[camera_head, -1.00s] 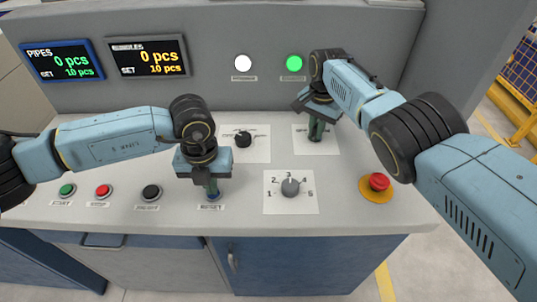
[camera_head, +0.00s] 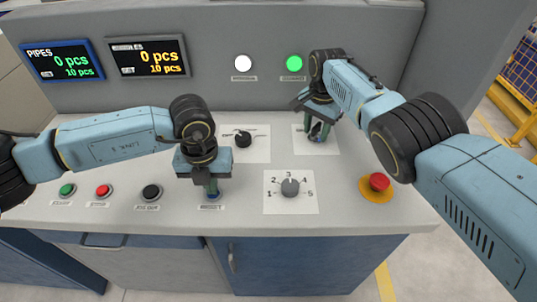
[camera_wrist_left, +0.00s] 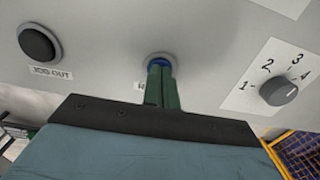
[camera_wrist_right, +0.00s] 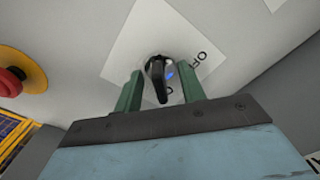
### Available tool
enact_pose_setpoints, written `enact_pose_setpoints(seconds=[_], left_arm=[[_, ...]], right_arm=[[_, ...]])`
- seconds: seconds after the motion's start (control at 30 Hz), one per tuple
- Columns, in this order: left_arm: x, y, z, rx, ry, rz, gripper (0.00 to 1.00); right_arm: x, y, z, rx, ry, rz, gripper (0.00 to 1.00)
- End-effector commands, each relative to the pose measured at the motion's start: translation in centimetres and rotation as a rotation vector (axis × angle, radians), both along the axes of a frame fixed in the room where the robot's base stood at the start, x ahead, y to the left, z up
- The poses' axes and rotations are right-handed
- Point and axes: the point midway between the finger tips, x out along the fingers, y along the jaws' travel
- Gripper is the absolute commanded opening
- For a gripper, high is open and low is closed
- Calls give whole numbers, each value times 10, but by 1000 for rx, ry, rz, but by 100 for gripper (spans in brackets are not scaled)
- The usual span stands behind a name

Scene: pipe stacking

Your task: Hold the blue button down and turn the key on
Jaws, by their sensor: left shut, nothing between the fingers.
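My left gripper (camera_head: 211,192) is shut and empty, pointing down with its fingertips on the blue button (camera_wrist_left: 159,60) above the RESET label. Only the blue rim shows around the fingertips in the left wrist view, so how far the button is pressed cannot be told. My right gripper (camera_wrist_right: 160,95) is open, its two green fingers on either side of the black key switch (camera_wrist_right: 157,72) and apart from it. The key switch sits on a white plate (camera_wrist_right: 130,48) with OFF lettering, and a small blue light shows beside it. In the head view the right gripper partly hides the switch.
A red emergency stop (camera_head: 379,182) on a yellow base is right of the key plate. A numbered dial (camera_head: 290,187) and another black knob (camera_head: 243,139) lie between the arms. Green (camera_head: 67,190), red (camera_head: 103,191) and black (camera_head: 151,192) buttons line the left front. The green lamp (camera_head: 294,63) is lit.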

Motion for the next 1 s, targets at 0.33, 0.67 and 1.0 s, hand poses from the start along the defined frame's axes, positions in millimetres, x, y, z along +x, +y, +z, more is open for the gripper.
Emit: enact_pose_setpoints(seconds=[0.33, 0.67, 1.0], left_arm=[[-5, 0, -7, 2, 14, -3, 0], [-5, 0, -7, 2, 14, -3, 0], [-5, 0, -7, 2, 14, -3, 0]], right_arm=[[1, 0, 7, 2, -3, 2, 40], [1, 0, 41, 1, -3, 1, 40], [0, 0, 68, -1, -1, -1, 40]])
